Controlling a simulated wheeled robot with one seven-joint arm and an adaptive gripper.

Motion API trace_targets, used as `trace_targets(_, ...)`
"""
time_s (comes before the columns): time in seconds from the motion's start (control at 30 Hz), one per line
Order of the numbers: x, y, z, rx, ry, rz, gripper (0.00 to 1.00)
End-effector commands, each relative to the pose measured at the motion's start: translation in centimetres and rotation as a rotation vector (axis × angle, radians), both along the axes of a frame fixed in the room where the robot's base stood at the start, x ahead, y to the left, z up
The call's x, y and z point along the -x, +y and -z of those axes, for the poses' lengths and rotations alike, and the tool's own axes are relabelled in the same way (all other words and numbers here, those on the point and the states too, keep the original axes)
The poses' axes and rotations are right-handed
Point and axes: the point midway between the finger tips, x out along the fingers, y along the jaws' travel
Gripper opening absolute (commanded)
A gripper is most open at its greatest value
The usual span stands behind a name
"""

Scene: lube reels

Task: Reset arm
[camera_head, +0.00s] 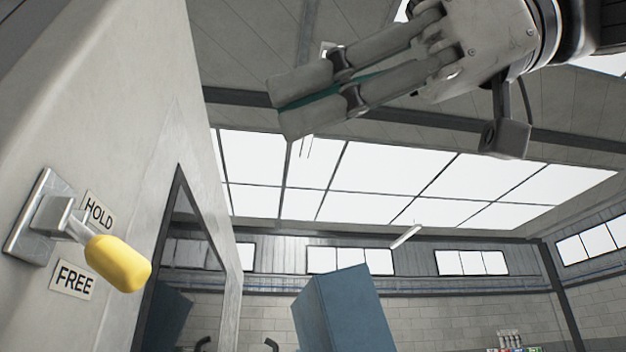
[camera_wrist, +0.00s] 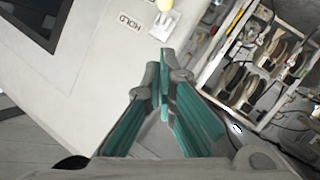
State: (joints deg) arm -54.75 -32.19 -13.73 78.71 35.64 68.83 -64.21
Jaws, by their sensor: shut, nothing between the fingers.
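My gripper (camera_head: 280,108) is raised at the top of the head view, shut and empty, its two long grey fingers with green inner pads pointing left. It is up and to the right of the yellow-knobbed lever (camera_head: 118,262), with a clear gap between them. The lever sits on a metal plate on the pale cabinet wall, between a HOLD label (camera_head: 98,212) and a FREE label (camera_head: 73,280), its knob tilted down toward FREE. In the wrist view the fingers (camera_wrist: 163,90) meet near the middle, and the yellow knob (camera_wrist: 165,5) is partly cut off at the top edge.
The pale cabinet (camera_head: 150,80) fills the left of the head view, with a dark-framed opening (camera_head: 180,215). A blue box-shaped object (camera_head: 345,310) stands beyond. A rack of reels (camera_wrist: 262,65) is at the right in the wrist view. Open air surrounds my gripper.

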Motion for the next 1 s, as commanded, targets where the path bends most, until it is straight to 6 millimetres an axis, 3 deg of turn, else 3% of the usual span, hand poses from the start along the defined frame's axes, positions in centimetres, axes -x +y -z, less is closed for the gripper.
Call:
trace_targets(0.33,0.0,0.0,0.1,0.000,0.001,0.002,0.00)
trace_targets(0.47,-0.9,0.0,2.0,0.035,0.052,0.048,0.00)
trace_targets(0.57,-2.7,-0.5,6.1,0.103,0.160,0.151,0.00)
trace_targets(0.67,-4.8,-1.7,12.2,0.190,0.320,0.308,0.00)
trace_targets(0.83,-6.9,-5.5,23.3,0.323,0.604,0.612,0.00)
trace_targets(1.0,-6.6,-10.5,33.9,0.424,0.870,0.935,0.00)
